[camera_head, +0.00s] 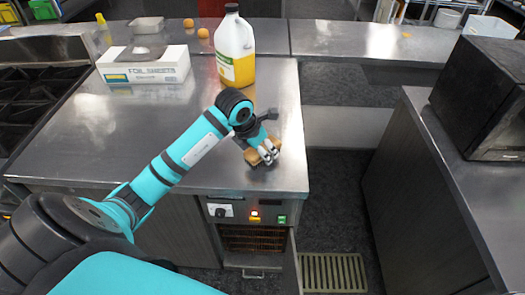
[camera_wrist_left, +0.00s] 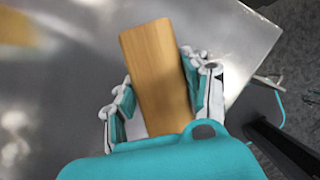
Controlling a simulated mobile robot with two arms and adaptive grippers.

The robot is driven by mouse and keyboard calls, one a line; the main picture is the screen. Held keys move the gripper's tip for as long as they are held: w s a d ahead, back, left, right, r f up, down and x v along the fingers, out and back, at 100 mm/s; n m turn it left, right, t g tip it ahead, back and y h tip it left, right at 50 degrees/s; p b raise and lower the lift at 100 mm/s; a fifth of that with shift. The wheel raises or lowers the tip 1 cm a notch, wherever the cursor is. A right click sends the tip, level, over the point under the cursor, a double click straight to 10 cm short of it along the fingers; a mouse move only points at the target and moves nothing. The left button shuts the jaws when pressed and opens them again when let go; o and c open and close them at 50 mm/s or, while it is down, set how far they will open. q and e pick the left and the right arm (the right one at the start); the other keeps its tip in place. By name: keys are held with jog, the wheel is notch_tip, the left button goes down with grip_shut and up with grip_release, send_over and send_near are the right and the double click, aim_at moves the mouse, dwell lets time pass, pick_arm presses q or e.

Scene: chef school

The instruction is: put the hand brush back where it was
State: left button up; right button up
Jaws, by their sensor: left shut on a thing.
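The hand brush (camera_wrist_left: 158,75) shows as a light wooden block in the left wrist view, between the two fingers of my left gripper (camera_wrist_left: 163,97). In the head view the brush (camera_head: 254,157) is a small tan piece at the end of my left arm. My left gripper (camera_head: 264,151) is shut on it, over the right front part of the steel counter (camera_head: 130,150). I cannot tell whether the brush touches the counter. Its bristles are hidden. My right gripper is not in view.
A foil sheets box (camera_head: 145,65) and a large jug of yellow liquid (camera_head: 235,48) stand at the back of the counter. Two orange round items (camera_head: 203,33) lie behind them. An oven (camera_head: 252,238) is below the counter front. A black microwave (camera_head: 483,98) stands on the right counter.

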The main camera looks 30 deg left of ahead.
pick_arm(q)
jog(key=shift+f, duration=0.85)
jog(key=shift+f, duration=0.15)
jog(key=o, duration=1.1)
jog(key=shift+r, duration=0.2)
jog(key=b+v, duration=0.1)
jog(key=v, duration=1.1)
jog(key=shift+b, duration=0.3)
jog(key=shift+f, duration=0.1)
